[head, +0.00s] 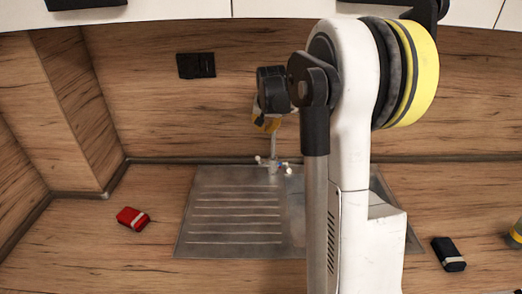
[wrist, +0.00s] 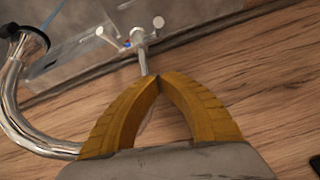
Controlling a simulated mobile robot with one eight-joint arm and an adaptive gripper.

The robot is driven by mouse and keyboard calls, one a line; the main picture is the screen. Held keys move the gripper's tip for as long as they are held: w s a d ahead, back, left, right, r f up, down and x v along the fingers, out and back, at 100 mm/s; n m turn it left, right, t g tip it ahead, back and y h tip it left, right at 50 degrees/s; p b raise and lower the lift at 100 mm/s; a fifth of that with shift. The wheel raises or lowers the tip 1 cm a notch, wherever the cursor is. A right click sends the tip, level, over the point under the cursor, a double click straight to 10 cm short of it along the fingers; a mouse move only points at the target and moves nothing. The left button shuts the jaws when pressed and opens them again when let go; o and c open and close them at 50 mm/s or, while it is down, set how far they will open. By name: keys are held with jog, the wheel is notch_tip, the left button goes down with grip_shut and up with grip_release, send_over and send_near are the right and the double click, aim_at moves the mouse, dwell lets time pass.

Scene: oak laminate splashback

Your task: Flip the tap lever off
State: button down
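The chrome tap is at the back of the sink in the head view (head: 272,166), with small light-ended handles on either side. In the wrist view the tap body (wrist: 138,38) has a crosswise lever with pale ends and red and blue marks. Its curved spout (wrist: 12,95) bends at the left to a dark-rimmed outlet. My gripper (wrist: 158,79) has its yellow fingertips together, with nothing visible between them. The tips appear just in front of the tap's stem; I cannot tell whether they touch it. In the head view my gripper (head: 266,124) is above the tap, partly hidden by my wrist.
The steel sink (head: 235,216) has a ribbed drainer at left; my arm hides much of its basin. A red box (head: 132,218) lies left on the wooden worktop and a black box (head: 448,254) lies right. A black socket (head: 196,65) is on the splashback. Cabinets hang above.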

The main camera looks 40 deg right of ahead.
notch_tip(320, 180, down, 11)
jog(key=w+b, duration=0.2)
jog(key=b, duration=0.1)
jog(key=shift+f+b, duration=0.2)
jog(key=shift+b, duration=0.15)
dwell(0.4)
